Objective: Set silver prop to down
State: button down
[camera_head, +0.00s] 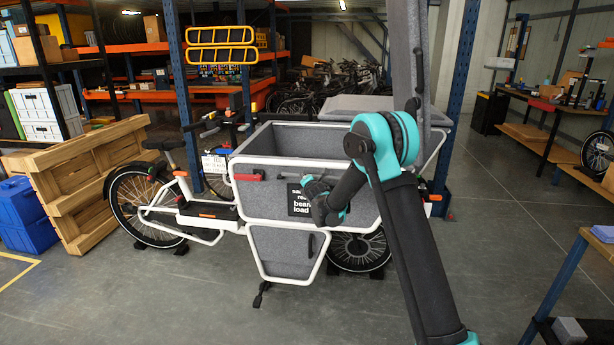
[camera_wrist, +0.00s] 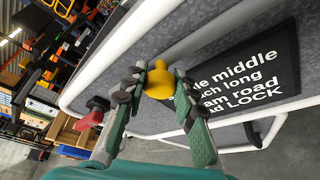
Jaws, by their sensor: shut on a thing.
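In the wrist view, my gripper (camera_wrist: 159,78) has its two fingers closed around a yellow knob (camera_wrist: 159,84). A pale silver-grey bar (camera_wrist: 208,36) runs from beside the knob toward the upper right. I cannot tell for certain whether this bar is the silver prop or whether the knob belongs to it. In the head view, my wrist is in front of the grey cargo box (camera_head: 270,175) of a white cargo bike, and the fingertips are hard to make out. A tall grey panel (camera_head: 405,50) stands upright at the box's right, partly behind my arm.
A black sign (camera_head: 299,199) with white text is on the box side; it also shows in the wrist view (camera_wrist: 240,75). A red handle (camera_head: 250,177) is to its left. A wooden pallet (camera_head: 85,185) leans at left. A workbench (camera_head: 560,135) stands at right.

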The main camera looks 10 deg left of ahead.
jog(key=shift+f, duration=0.3)
jog(key=c, duration=1.2)
grip_release()
jog(key=shift+s, duration=0.1)
jog(key=v, duration=1.2)
